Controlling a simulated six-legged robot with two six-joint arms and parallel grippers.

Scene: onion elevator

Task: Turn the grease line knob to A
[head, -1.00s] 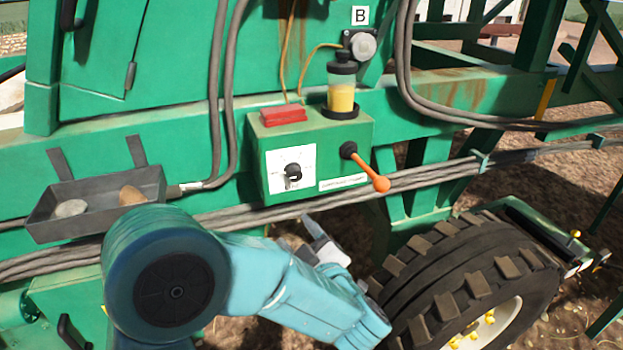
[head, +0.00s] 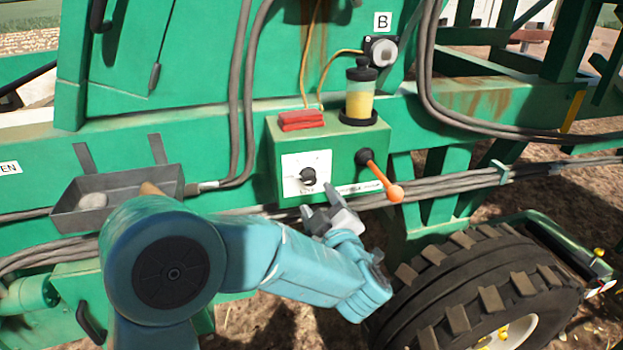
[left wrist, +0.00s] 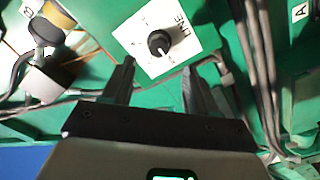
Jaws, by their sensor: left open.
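The grease line knob (head: 308,176) is a small black knob on a white dial plate (head: 291,187) on the front of a green box. In the left wrist view the knob (left wrist: 159,43) has a pale pointer mark, and the plate reads "LINE". My left gripper (head: 322,204) is open just below the knob in the head view. In the left wrist view its two fingers (left wrist: 156,80) stand apart, with the knob beyond and between their tips, not touched. An "A" label (left wrist: 299,12) shows at the upper right there. My right gripper is in neither view.
An orange-tipped lever (head: 385,184) projects right of the dial. A yellow grease reservoir (head: 360,97) and a red block (head: 301,120) sit on the box. Hoses (head: 450,184) run below. A grey tray (head: 90,216) is at left, a big tyre (head: 485,290) at lower right.

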